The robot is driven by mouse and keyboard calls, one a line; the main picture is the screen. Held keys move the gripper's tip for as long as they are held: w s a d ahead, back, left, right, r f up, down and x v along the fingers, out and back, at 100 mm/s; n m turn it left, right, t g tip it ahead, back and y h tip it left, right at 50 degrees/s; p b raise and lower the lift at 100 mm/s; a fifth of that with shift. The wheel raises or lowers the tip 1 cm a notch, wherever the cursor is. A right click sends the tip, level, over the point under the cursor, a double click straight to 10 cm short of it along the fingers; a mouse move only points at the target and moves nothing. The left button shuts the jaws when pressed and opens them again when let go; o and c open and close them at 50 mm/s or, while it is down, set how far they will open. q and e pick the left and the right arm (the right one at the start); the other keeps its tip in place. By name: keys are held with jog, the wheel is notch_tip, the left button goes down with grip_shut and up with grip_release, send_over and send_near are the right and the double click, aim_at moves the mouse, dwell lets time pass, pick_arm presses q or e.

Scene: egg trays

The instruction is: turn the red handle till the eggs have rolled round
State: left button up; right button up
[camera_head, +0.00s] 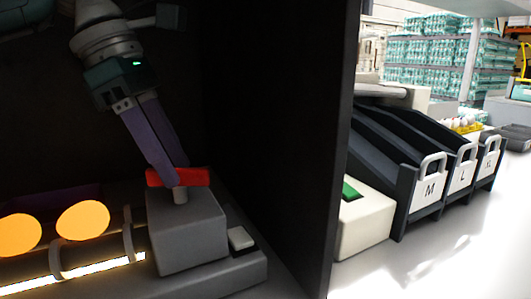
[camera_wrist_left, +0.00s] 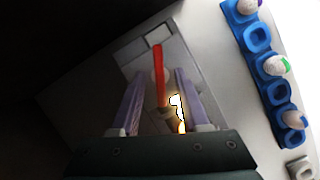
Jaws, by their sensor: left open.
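The red handle (camera_head: 190,177) is a short bar on a grey post on top of a grey box (camera_head: 188,235). My left gripper (camera_head: 177,174) reaches down from above, its two purple fingers at the handle. In the left wrist view the gripper (camera_wrist_left: 160,73) is open, with one finger on each side of the red handle (camera_wrist_left: 159,75); gaps show on both sides. Two glowing orange eggs, one (camera_head: 83,220) nearer the box and one (camera_head: 20,235) at the left edge, lie above a bright light strip (camera_head: 90,268). My right gripper is not in view.
A dark wall (camera_head: 305,120) stands right of the box. A blue holder (camera_wrist_left: 258,40) with several marked eggs shows in the left wrist view.

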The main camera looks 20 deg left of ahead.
pick_arm(q)
jog(key=v, duration=0.9)
jog(key=shift+a+r+p, duration=0.15)
jog(key=shift+r+p, duration=0.1)
jog(key=shift+p, duration=0.1)
jog(key=shift+s, duration=0.1)
